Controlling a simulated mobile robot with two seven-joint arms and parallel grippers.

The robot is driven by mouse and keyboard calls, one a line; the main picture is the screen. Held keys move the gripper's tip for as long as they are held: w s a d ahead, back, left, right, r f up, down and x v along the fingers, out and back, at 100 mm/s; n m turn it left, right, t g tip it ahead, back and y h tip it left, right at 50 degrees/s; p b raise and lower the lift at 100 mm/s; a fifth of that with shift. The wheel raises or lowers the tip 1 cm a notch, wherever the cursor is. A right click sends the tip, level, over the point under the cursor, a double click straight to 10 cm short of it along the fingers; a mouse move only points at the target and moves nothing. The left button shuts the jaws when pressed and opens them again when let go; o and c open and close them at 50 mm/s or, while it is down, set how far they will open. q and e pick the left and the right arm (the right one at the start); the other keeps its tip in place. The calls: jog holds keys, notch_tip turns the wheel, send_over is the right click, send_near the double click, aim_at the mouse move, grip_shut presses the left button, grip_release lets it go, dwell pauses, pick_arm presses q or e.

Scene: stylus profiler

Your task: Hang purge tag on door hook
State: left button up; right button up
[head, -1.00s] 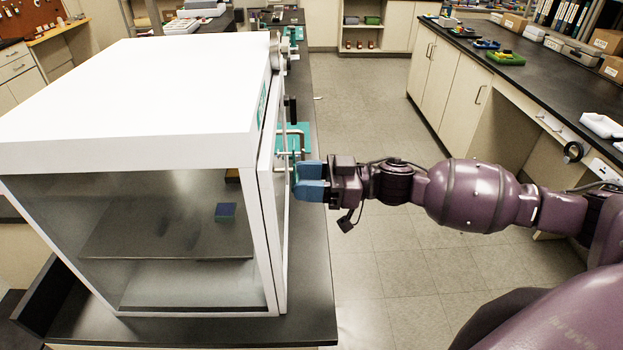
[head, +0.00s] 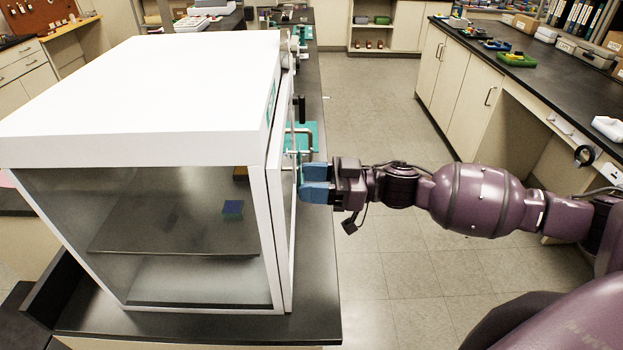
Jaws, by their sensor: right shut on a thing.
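The white cabinet (head: 150,85) has a glass front and a door (head: 284,215) on its right side, seen nearly edge-on. My right gripper (head: 302,183), with blue fingers, is close beside the outer face of this door. It is shut on a thin teal piece, likely the purge tag (head: 299,167), seen almost edge-on at the fingertips. A metal handle (head: 309,143) stands out from the door just behind the fingers. The hook cannot be made out clearly, and I cannot tell whether the tag touches it. My left gripper is not in view.
A teal mat (head: 313,130) lies on the dark bench (head: 318,270) beyond the handle. A black knob (head: 301,108) sticks out farther back on the door side. A small dark blue block (head: 233,208) is inside the cabinet. The floor (head: 385,120) right of the bench is clear.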

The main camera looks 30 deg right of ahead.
jog(key=shift+f, duration=0.15)
jog(key=o, duration=1.3)
jog(key=shift+o, duration=0.2)
jog(key=shift+c, duration=0.3)
jog(key=shift+d, duration=0.1)
jog(key=v, duration=0.7)
jog(key=shift+s+d, duration=0.2)
jog(key=shift+d, duration=0.15)
jog(key=shift+f, duration=0.1)
